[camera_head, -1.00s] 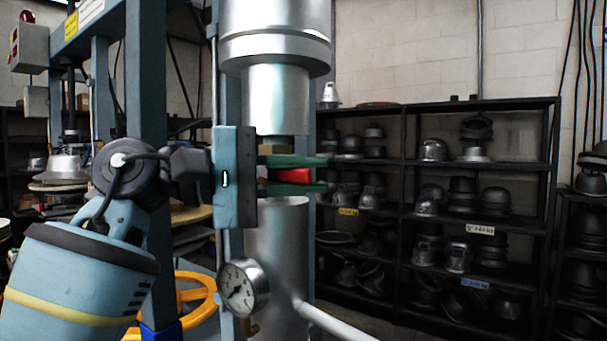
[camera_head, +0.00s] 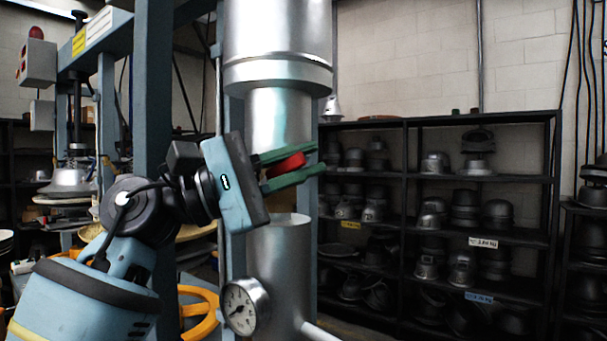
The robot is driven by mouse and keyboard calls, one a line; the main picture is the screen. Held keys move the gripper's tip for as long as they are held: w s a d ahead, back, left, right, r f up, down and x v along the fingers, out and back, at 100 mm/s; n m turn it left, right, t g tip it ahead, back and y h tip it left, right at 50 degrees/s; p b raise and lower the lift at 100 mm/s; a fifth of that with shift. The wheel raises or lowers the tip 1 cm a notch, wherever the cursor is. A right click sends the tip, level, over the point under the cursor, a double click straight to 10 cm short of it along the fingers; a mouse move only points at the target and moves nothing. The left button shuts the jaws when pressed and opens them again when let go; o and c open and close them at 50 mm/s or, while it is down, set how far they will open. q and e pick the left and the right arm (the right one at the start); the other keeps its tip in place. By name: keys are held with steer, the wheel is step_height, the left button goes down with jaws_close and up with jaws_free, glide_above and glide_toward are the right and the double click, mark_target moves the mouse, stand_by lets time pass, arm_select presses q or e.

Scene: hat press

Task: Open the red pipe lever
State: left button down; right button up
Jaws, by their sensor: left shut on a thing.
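The red pipe lever (camera_head: 287,165) shows as a short red piece in front of the vertical silver pipe (camera_head: 277,118). My left gripper (camera_head: 308,162) comes in from the left, tilted, with its two green fingers on either side of the red lever. It is shut on the lever, and the fingers hide part of it. The lever's joint to the pipe is hidden behind the gripper. My right gripper is not in view.
A pressure gauge (camera_head: 242,306) sits below the gripper, beside the lower pipe (camera_head: 281,265). A yellow handwheel (camera_head: 200,316) is at lower left. Blue press posts (camera_head: 153,90) stand close behind my arm. Black shelves with metal hat moulds (camera_head: 480,240) stand behind, at right.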

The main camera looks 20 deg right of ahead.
arm_select(q)
steer(key=shift+w+a+r+n+t+h, duration=0.2)
steer(key=shift+r+n+t+h, duration=0.15)
steer(key=shift+n, duration=0.2)
steer(key=shift+w+a+r+n+t+h, duration=0.15)
steer(key=shift+r+n+t+h, duration=0.1)
steer(key=shift+r+n, duration=0.25)
steer(key=shift+d, duration=0.1)
steer(key=c, duration=1.4)
jaws_free()
steer(key=shift+f, duration=0.1)
steer(key=shift+o, duration=0.2)
steer(key=b+v, duration=0.1)
steer(key=v, duration=0.7)
steer(key=shift+b, duration=0.35)
